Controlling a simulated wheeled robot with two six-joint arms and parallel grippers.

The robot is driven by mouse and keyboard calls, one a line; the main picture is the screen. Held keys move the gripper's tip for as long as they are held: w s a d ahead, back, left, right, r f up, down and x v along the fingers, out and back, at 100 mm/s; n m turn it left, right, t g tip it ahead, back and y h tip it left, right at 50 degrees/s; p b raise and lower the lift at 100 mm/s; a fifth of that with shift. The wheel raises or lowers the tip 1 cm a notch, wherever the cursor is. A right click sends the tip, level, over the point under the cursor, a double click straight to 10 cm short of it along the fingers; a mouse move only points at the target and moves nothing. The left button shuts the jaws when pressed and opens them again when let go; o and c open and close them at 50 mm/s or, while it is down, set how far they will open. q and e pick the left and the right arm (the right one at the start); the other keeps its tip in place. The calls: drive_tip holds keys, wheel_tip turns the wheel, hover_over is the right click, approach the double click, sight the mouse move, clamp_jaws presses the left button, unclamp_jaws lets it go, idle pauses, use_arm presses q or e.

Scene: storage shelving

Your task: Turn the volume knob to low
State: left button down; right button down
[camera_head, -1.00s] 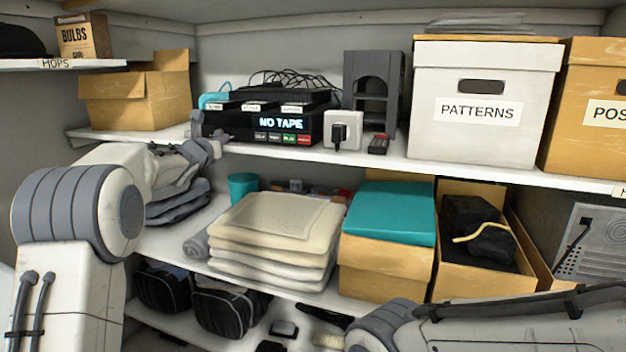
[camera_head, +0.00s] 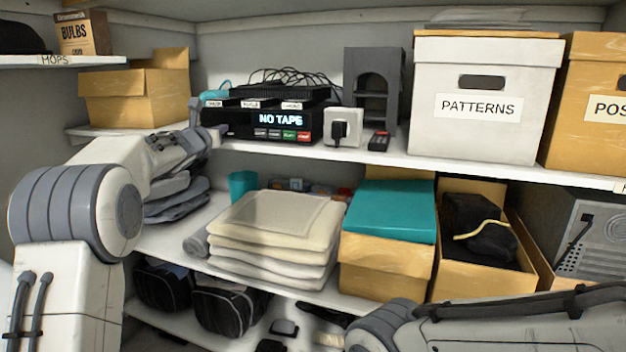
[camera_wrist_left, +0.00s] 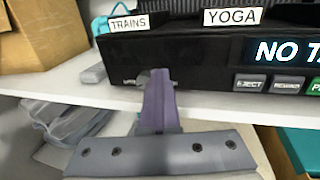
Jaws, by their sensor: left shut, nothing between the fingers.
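The black tape player (camera_head: 236,122) stands on the upper shelf, with "NO TAPE" lit on its display and a row of buttons beneath. My left gripper (camera_head: 207,132) is at the lower left of its front face. In the left wrist view, the gripper's closed fingers (camera_wrist_left: 158,78) reach the left part of the player's front (camera_wrist_left: 208,55), beside a faint small label. The fingers hold nothing. They cover the spot where a knob may be, so its setting and any contact cannot be told. My right gripper is out of view.
Labelled tapes (camera_wrist_left: 234,17) lie on top of the player. A white plug box (camera_head: 343,127) and a small remote (camera_head: 378,141) stand to its right. An open cardboard box (camera_head: 135,97) is to its left. Folded towels (camera_head: 270,230) lie on the shelf below.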

use_arm(q)
drive_tip(key=s+a+b, duration=0.1)
drive_tip(key=s+b, duration=0.2)
drive_tip(key=s, duration=0.3)
drive_tip(key=shift+a+b, duration=0.2)
drive_tip(key=shift+b, duration=0.15)
drive_tip(key=shift+r, duration=0.1)
